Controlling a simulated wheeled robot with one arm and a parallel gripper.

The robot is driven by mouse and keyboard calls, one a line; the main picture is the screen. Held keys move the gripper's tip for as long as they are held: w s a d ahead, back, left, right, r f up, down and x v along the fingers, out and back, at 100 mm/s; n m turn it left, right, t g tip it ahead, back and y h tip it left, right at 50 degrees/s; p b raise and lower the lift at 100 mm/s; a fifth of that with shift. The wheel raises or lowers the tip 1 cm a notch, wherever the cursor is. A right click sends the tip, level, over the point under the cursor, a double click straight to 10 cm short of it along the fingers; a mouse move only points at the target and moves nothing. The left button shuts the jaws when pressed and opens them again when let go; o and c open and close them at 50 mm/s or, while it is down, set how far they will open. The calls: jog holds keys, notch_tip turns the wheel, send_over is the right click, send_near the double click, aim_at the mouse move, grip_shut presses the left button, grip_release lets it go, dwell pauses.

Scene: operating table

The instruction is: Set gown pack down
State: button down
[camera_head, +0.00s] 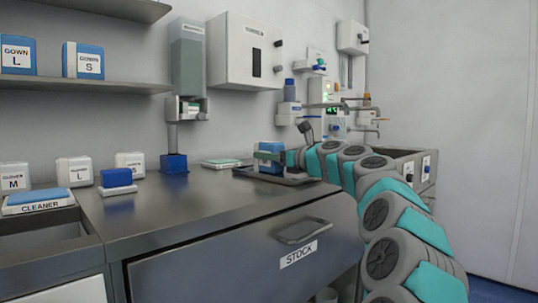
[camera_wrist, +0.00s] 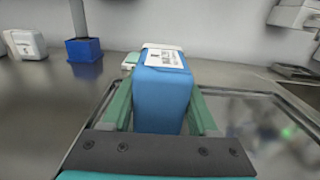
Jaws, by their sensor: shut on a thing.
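My gripper (camera_wrist: 163,118) is shut on a blue gown pack (camera_wrist: 163,90) with a white label on its top edge. The pack is between the two green fingers in the wrist view. In the head view the gown pack (camera_head: 268,157) is at or just above the dark metal tray (camera_head: 290,181) on the counter. I cannot tell whether the pack touches the tray. The tray's rim (camera_wrist: 92,125) also shows under the gripper in the wrist view.
A blue holder (camera_head: 174,163) and a flat white-green pack (camera_head: 221,163) stand left of the tray. Glove boxes (camera_head: 75,171) are further left. More gown packs (camera_head: 83,61) sit on the shelf.

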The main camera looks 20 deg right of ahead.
jog(key=shift+c, duration=0.8)
grip_release()
jog(key=shift+r, duration=0.1)
jog(key=shift+s+d+r, duration=0.1)
jog(key=shift+r, duration=0.05)
jog(key=p+v, duration=0.1)
jog(key=v, duration=1.1)
